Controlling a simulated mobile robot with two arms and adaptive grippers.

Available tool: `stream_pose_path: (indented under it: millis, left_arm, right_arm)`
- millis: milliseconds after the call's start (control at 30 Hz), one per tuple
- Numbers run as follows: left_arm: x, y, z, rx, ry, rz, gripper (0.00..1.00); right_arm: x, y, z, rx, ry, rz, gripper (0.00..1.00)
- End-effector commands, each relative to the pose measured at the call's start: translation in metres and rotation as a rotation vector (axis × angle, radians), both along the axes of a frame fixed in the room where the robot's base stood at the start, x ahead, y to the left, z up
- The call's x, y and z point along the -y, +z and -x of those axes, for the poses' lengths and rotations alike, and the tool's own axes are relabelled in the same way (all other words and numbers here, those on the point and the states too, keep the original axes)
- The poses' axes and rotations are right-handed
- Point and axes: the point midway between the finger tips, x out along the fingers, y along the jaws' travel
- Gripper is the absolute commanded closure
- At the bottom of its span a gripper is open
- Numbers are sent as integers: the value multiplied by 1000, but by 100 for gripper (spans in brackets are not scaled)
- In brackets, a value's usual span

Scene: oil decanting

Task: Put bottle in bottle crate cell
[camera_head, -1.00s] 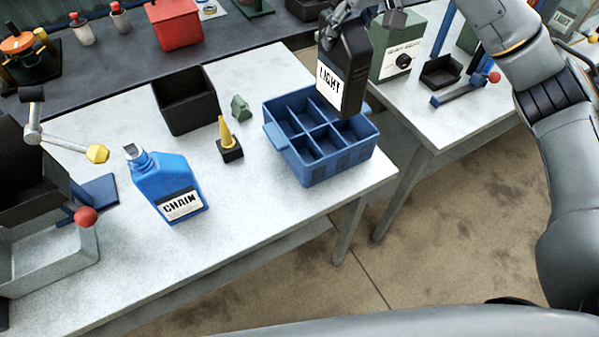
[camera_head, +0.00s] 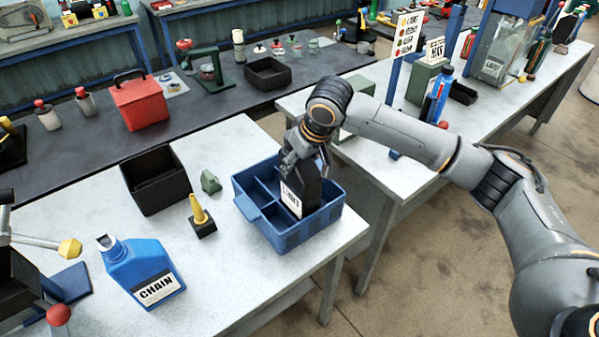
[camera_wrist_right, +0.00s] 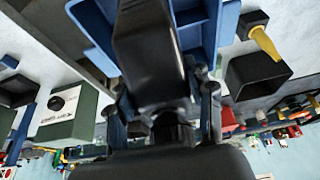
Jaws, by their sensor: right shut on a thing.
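The black bottle with a white LIGHT label (camera_head: 303,193) stands partly down inside the blue bottle crate (camera_head: 283,239), toward its right side. Which cell it is in, and whether it touches the floor, I cannot tell. My right gripper (camera_head: 300,157) is shut on the bottle's upper part. In the right wrist view the dark bottle (camera_wrist_right: 147,50) lies between the fingers (camera_wrist_right: 163,105), with the blue crate (camera_wrist_right: 226,30) beyond it. The crate's left cells look empty. A blue bottle labelled CHAIN (camera_head: 143,268) stands on the white table, left of the crate. My left gripper is not in view.
A red box (camera_head: 140,100) is on the dark bench behind. The table's front edge lies close to the crate.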

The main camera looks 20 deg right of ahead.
Motion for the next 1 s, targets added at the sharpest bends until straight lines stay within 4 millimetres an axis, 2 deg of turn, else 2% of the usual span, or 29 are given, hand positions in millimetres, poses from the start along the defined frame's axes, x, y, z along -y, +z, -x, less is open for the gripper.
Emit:
stream_pose_path:
  millis: [333, 733, 767, 833, 867, 1000]
  left_arm:
    - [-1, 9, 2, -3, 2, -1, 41]
    - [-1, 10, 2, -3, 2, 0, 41]
    - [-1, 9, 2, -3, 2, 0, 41]
    - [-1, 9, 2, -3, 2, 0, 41]
    - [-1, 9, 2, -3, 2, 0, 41]
    - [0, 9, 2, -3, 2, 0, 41]
  right_arm:
    - [0, -33, -1, 6, 0, -2, 100]
    - [0, -38, -1, 6, 0, -2, 100]
    - [0, -40, 0, -1, 0, 0, 42]
    - [0, -40, 0, -1, 0, 0, 27]
    - [0, -40, 0, -1, 1, 1, 25]
    - [0, -40, 0, 0, 1, 0, 25]
